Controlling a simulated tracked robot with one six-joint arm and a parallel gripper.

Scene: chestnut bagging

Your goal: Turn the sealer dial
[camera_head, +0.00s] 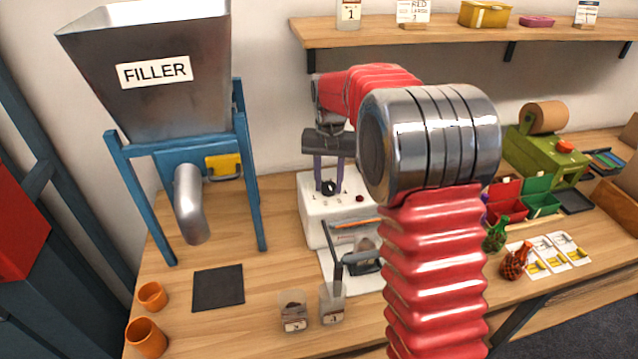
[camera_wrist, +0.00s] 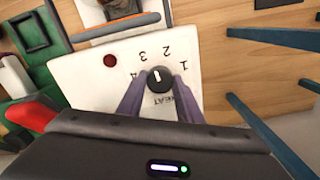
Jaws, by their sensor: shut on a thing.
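The sealer is a white box (camera_head: 314,232) in the middle of the bench in the head view; its white face (camera_wrist: 85,75) fills the middle of the wrist view. The black dial (camera_wrist: 158,79) has a white pointer mark and sits by the numbers 1 to 4 and the word HEAT, upside down. The mark points roughly between 2 and 3. My gripper (camera_wrist: 159,88) has its purple fingers on both sides of the dial, shut on it. In the head view my gripper (camera_head: 329,182) reaches down to the dial, which shows dark between the fingers.
A dark red button (camera_wrist: 110,60) is on the sealer face. The blue-framed filler (camera_head: 185,140) stands left. Two clear labelled containers (camera_head: 296,312) stand in front. Green and red net bags (camera_head: 516,262) and cards lie right. A shelf (camera_head: 450,32) runs above.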

